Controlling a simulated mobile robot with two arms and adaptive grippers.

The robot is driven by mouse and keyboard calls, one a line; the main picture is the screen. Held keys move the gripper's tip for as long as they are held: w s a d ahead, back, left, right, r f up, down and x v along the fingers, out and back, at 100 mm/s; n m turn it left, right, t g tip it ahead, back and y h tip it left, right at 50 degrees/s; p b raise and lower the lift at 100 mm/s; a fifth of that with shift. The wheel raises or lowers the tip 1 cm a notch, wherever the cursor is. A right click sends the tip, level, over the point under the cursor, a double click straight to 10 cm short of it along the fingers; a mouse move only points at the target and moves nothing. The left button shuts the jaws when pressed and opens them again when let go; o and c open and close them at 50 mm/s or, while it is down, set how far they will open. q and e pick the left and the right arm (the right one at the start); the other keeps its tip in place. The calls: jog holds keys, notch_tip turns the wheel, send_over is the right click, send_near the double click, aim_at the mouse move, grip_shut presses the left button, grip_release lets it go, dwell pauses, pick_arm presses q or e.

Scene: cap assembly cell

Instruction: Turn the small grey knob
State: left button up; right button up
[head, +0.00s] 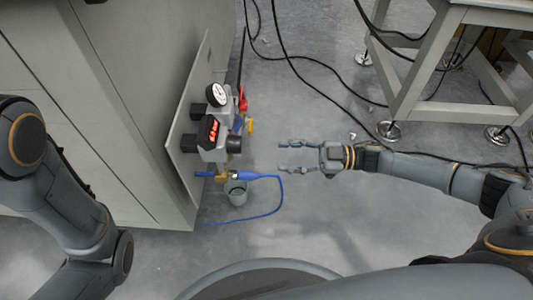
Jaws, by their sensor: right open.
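A regulator unit (214,150) with a round gauge (216,94) and a dark box with a red lit display (211,129) is mounted on a panel on the cabinet's side. A dark grey knob (234,144) sticks out to the right from the unit; I cannot tell for sure whether it is the small grey knob. My right gripper (284,157) is open and empty, pointing left towards the unit with a gap between them. My left arm (60,190) comes in at the left, but its gripper is not visible.
The large grey cabinet (60,70) fills the left. A red valve (243,98), a blue hose (281,195) and a small grey cup (237,195) are close to the unit. Black cables (310,70) lie on the floor. A metal frame (420,85) stands at the upper right.

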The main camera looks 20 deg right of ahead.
jog(key=w+a+n, duration=0.1)
jog(key=a+n, duration=0.4)
jog(key=n, duration=1.1)
jog(key=w+a+n+b, duration=0.1)
jog(key=a+n, duration=0.4)
jog(key=n, duration=1.2)
jog(key=shift+w+f, duration=0.15)
jog(key=shift+w, duration=0.65)
jog(key=shift+a, duration=0.1)
